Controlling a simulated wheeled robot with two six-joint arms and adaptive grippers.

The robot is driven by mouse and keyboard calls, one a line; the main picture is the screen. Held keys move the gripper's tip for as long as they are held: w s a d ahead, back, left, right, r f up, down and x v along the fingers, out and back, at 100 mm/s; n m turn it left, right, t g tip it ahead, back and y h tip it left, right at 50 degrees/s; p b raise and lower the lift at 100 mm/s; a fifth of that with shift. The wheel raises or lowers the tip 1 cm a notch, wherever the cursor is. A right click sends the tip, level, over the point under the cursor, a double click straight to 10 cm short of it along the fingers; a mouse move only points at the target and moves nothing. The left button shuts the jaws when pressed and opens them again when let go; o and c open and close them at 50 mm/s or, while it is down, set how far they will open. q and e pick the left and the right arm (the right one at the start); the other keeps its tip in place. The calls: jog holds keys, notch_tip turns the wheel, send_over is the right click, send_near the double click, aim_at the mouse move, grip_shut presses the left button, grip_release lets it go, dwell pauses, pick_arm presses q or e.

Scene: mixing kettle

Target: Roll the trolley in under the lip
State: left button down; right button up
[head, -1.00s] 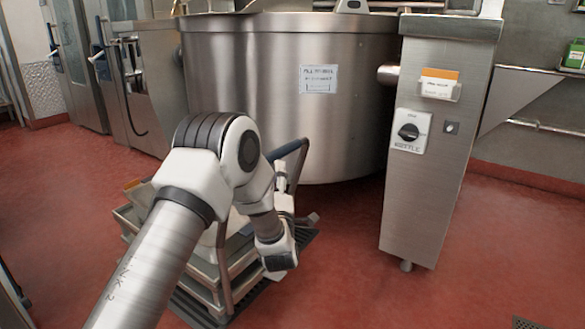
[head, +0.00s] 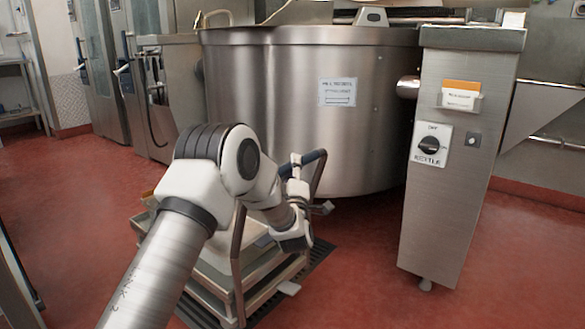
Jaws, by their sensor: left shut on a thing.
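The steel trolley (head: 202,285), with stacked shelves and a blue push handle (head: 315,157), stands on the red floor before the kettle. My left arm hides much of it. My left gripper (head: 296,163) is shut on the handle at its left part; the fingertips are small in the head view. The big steel kettle (head: 270,110) stands behind the trolley, with its rim (head: 300,36) high above the handle. The handle overlaps the kettle's lower wall in the picture; I cannot tell the gap. My right gripper is not in view.
A steel control pillar (head: 455,210) with a rotary switch (head: 431,144) stands right of the kettle. A dark floor grate (head: 322,252) lies beside and partly under the trolley. Steel cabinets (head: 100,75) stand at the back left. The floor between trolley and pillar is clear.

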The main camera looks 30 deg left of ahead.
pick_arm(q)
jog(key=a+p, duration=0.1)
jog(key=a, duration=0.8)
jog(key=shift+w+a+r, duration=0.15)
jog(key=shift+w, duration=0.2)
jog(key=c, duration=1.3)
grip_release()
jog(key=o, duration=0.5)
jog(key=shift+a, duration=0.15)
jog(key=shift+c, duration=0.2)
jog(key=v, duration=1.2)
